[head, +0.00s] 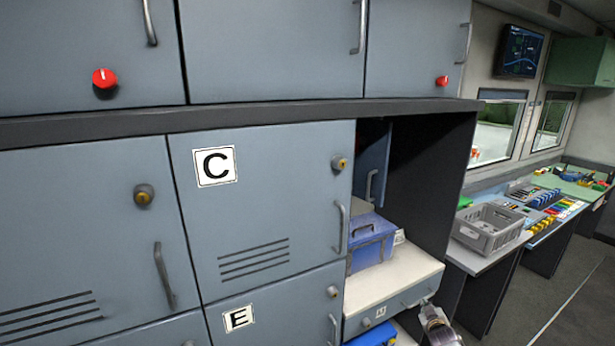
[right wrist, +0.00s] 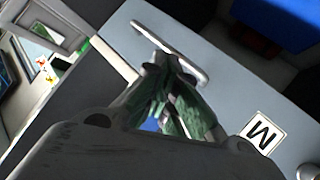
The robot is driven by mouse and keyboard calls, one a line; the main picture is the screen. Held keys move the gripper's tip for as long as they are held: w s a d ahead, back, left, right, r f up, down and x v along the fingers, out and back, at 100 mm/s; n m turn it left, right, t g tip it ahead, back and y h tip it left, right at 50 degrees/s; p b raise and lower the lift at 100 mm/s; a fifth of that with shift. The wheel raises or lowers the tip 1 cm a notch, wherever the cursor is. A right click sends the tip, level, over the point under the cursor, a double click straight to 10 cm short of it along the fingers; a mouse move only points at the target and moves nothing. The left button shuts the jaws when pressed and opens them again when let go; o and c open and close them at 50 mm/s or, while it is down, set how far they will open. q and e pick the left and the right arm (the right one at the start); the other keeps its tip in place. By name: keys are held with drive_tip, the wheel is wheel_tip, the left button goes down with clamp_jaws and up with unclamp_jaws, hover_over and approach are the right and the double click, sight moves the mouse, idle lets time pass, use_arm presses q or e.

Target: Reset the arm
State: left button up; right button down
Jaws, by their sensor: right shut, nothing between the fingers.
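My right gripper (head: 431,312) shows at the bottom of the head view, in front of a pale drawer (head: 390,293) in the open cabinet bay. In the right wrist view, its two dark green fingers (right wrist: 167,75) come together at the tips with nothing between them. They are close to a light bar handle (right wrist: 170,48) on a grey drawer front with a letter label (right wrist: 258,132). I cannot tell whether they touch the handle. My left gripper is not in view.
Closed grey lockers, one marked C (head: 215,167) and one marked E (head: 239,318), fill the left. A blue box (head: 371,245) stands on the drawer top. Another blue object (head: 372,336) is below it. A grey crate (head: 490,228) sits on the desk at right. Floor at far right is clear.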

drive_tip(key=s+a+f+m+g+y+b, duration=0.1)
drive_tip(key=s+a+f+g, duration=0.3)
drive_tip(key=s+f, duration=1.05)
drive_tip(key=s+a+f+m+g+y, duration=0.1)
drive_tip(key=s+a+f+g, duration=0.35)
drive_tip(key=s+f, duration=1.05)
drive_tip(key=s+a+f+g, duration=0.1)
drive_tip(key=s+a+f, duration=0.2)
drive_tip(key=s, duration=1)
drive_tip(key=s+a+f+g+b, duration=0.1)
drive_tip(key=s+a+f, duration=0.2)
drive_tip(key=s+f, duration=0.5)
drive_tip(key=s+a+f+n+g+y+b, duration=0.1)
drive_tip(key=s+a+f, duration=0.2)
drive_tip(key=s, duration=1.5)
wheel_tip(320, 180, down, 3)
drive_tip(key=shift+a+f+g, duration=0.1)
drive_tip(key=shift+a+g, duration=0.25)
drive_tip(key=shift+a, duration=0.05)
drive_tip(key=shift+s, duration=0.1)
drive_tip(key=shift+d, duration=0.1)
